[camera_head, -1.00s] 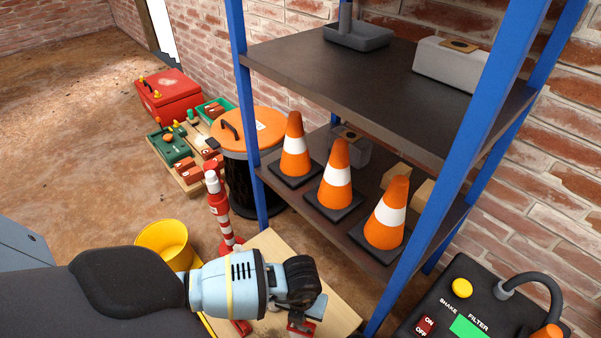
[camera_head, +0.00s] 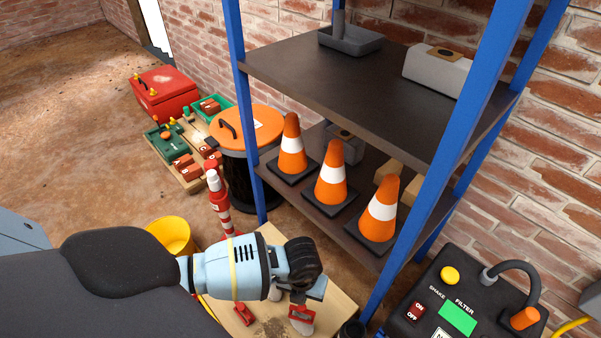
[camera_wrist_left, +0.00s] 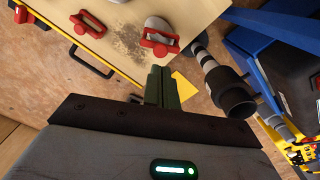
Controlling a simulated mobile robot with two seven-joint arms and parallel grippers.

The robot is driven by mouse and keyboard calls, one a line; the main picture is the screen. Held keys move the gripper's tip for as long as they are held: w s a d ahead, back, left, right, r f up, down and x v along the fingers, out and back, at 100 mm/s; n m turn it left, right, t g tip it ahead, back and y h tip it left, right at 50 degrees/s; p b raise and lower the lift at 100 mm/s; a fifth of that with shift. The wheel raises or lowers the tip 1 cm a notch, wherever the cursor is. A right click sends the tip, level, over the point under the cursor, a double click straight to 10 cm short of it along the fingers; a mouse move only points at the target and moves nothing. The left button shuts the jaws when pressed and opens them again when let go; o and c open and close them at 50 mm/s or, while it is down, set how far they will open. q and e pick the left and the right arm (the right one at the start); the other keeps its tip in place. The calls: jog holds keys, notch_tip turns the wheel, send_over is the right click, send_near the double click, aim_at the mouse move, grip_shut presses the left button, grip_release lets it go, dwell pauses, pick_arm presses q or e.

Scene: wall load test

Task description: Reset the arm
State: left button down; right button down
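My left arm comes in from the left in the head view, with a light blue section and a black joint. Its gripper end hangs over a small wooden-topped bench, where it is mostly hidden. In the left wrist view, the gripper's dark green fingers (camera_wrist_left: 162,88) lie close together with nothing visible between them. They point toward the bench top (camera_wrist_left: 195,15) and touch nothing that I can see. My right gripper is in neither view.
Red clamps (camera_wrist_left: 160,38) and dust are on the bench. A blue shelf rack with orange cones (camera_head: 331,180) stands close on the right. A black filter unit (camera_head: 450,300) is at lower right. A yellow bucket (camera_head: 172,236) and orange-lidded drum (camera_head: 246,130) stand behind. Open floor lies at upper left.

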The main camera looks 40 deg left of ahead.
pick_arm(q)
jog(key=shift+r+p, duration=0.3)
jog(key=shift+r, duration=0.2)
